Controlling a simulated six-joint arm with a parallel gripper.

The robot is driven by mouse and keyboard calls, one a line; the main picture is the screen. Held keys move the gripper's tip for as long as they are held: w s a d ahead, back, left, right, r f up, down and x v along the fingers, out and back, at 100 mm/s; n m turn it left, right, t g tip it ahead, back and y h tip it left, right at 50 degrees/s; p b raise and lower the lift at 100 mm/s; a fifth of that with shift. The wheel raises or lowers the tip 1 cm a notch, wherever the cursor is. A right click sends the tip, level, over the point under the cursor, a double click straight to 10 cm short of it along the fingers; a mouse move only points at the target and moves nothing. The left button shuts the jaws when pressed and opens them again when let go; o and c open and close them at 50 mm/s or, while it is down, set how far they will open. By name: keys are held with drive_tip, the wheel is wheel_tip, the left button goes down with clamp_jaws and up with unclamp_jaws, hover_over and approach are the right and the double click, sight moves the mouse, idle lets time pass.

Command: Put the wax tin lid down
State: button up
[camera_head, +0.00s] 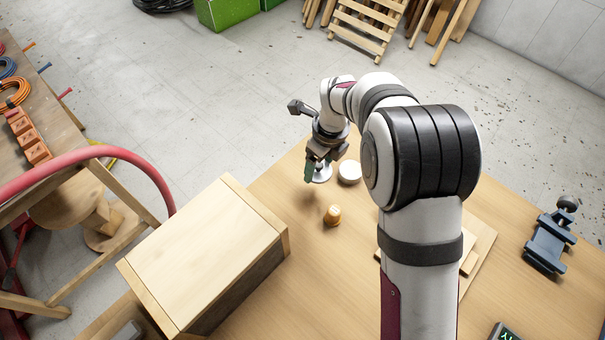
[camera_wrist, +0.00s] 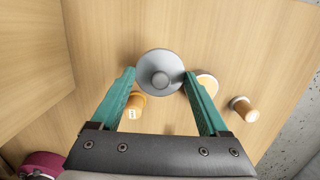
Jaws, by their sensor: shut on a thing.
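In the head view the lid (camera_head: 322,174) shows as a pale disc under my gripper (camera_head: 317,168), over the table's far part. I cannot tell whether it touches the table. A round white tin (camera_head: 349,172) stands just right of it. The tin (camera_wrist: 207,82) is partly behind the right finger in the wrist view.
A large wooden box (camera_head: 205,255) stands at left. A blue-grey clamp (camera_head: 549,240) is at right. Bare table (camera_head: 285,195) lies between box and gripper.

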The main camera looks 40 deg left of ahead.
sight(300, 181)
drive_tip(key=a+f, duration=0.1)
drive_tip(key=s+a+f, duration=0.1)
drive_tip(key=a+f, duration=0.1)
drive_tip(key=a, duration=0.1)
drive_tip(key=shift+s, duration=0.35)
drive_tip(key=shift+f, duration=1.85)
drive_tip(key=shift+f, duration=0.1)
drive_tip(key=o, duration=1.2)
